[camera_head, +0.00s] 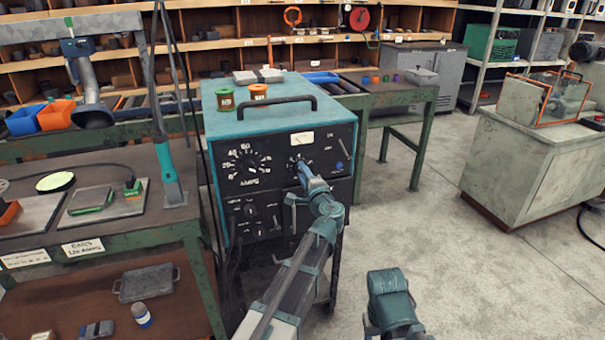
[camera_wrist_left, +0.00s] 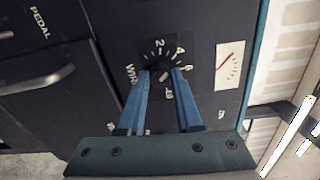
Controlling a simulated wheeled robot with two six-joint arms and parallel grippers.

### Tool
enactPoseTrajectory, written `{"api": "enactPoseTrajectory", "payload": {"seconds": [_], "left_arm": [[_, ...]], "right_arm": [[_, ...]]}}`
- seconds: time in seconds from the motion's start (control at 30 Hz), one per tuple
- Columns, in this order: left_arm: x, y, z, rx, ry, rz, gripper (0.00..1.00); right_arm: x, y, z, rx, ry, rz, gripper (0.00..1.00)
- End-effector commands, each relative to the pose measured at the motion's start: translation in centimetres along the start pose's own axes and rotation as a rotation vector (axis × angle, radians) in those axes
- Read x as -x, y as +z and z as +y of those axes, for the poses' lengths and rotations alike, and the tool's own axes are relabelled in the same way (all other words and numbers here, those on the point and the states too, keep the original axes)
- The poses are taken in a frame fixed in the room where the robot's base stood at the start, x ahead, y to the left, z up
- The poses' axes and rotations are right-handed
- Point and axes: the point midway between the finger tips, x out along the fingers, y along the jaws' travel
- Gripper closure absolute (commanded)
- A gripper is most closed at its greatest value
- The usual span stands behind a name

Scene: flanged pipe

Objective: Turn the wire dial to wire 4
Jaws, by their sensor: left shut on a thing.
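The wire dial (camera_wrist_left: 164,75) is a dark round knob on the black front panel of the welding machine (camera_head: 262,140). Pale marks and numbers, among them a 2 and what looks like a 4, ring it, with the word WIRE partly hidden. My left gripper (camera_head: 301,168) reaches the panel at this dial; in the left wrist view its two blue fingers (camera_wrist_left: 164,82) are closed on the knob from both sides. A pale line shows on the knob, but which number it points to I cannot tell. In the head view the gripper covers much of the dial.
A large AMPS dial (camera_head: 247,168) sits left of the wire dial, and a small meter (camera_head: 301,139) is above it. Two spools (camera_head: 225,98) and a handle (camera_head: 278,102) are on the machine's top. A workbench (camera_head: 110,238) stands close on the left; open floor (camera_head: 430,220) lies right.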

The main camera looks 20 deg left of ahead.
Motion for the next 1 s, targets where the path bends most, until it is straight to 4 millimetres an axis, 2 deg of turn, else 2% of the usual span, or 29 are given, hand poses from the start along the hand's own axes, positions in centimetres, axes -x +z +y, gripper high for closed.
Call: {"api": "enactPoseTrajectory", "payload": {"seconds": [0.13, 0.17, 0.3, 0.67, 0.77, 1.0], "left_arm": [[0.1, 0.1, 0.1, 0.002, 0.002, -0.001, 1.00], [0.1, 0.1, 0.1, 0.001, 0.002, -0.001, 0.63], [0.1, 0.1, 0.1, 0.000, 0.002, -0.001, 0.38], [0.5, 0.1, 0.0, -0.001, 0.001, 0.000, 0.36], [1.8, 0.1, 0.0, -0.001, 0.000, 0.001, 0.36], [7.0, 0.2, 0.1, -0.001, 0.000, 0.003, 0.36]], "right_arm": [[0.0, 0.0, 0.0, 0.000, 0.000, 0.000, 0.42], [0.0, 0.0, 0.0, 0.000, 0.000, 0.000, 0.42], [0.0, 0.0, 0.0, 0.000, 0.000, 0.000, 0.42], [0.0, 0.0, 0.0, 0.000, 0.000, 0.000, 0.42], [0.0, 0.0, 0.0, 0.000, 0.000, 0.000, 0.42], [0.0, 0.0, 0.0, 0.000, 0.000, 0.000, 0.42]]}}
